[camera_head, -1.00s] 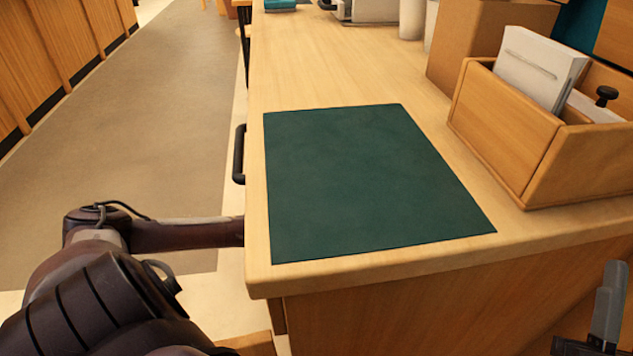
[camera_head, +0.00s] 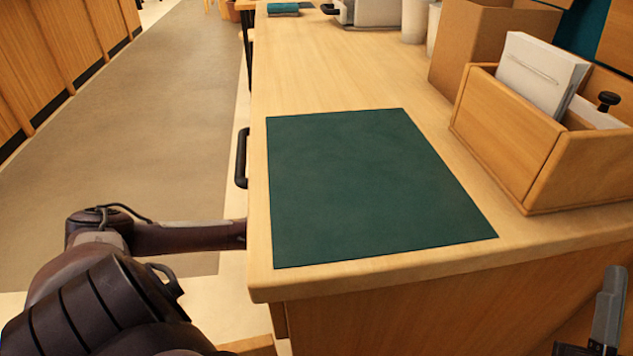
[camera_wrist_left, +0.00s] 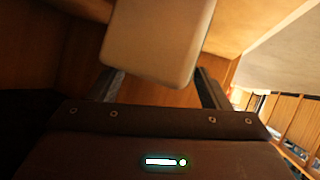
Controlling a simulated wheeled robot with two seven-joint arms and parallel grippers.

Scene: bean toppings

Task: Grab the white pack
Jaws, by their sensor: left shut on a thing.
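In the left wrist view a smooth, pale pack (camera_wrist_left: 158,35) with rounded corners sits between the fingers of my left gripper (camera_wrist_left: 160,82). The gripper is shut on it; the far end of the pack is cut off by the frame. In the head view my left arm reaches in from the left and passes behind the counter's left edge, so its gripper and the pack are hidden there. Part of my right gripper (camera_head: 606,312) shows at the lower right, beside the counter front; its fingertips cannot be made out clearly.
The wooden counter (camera_head: 330,65) carries a dark green mat (camera_head: 370,185), clear on top. A wooden box (camera_head: 500,140) with a white packet (camera_head: 540,75) stands at right. A black handle (camera_head: 241,158) sticks out from the counter's left side. Wooden panels surround the left gripper. Open floor lies left.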

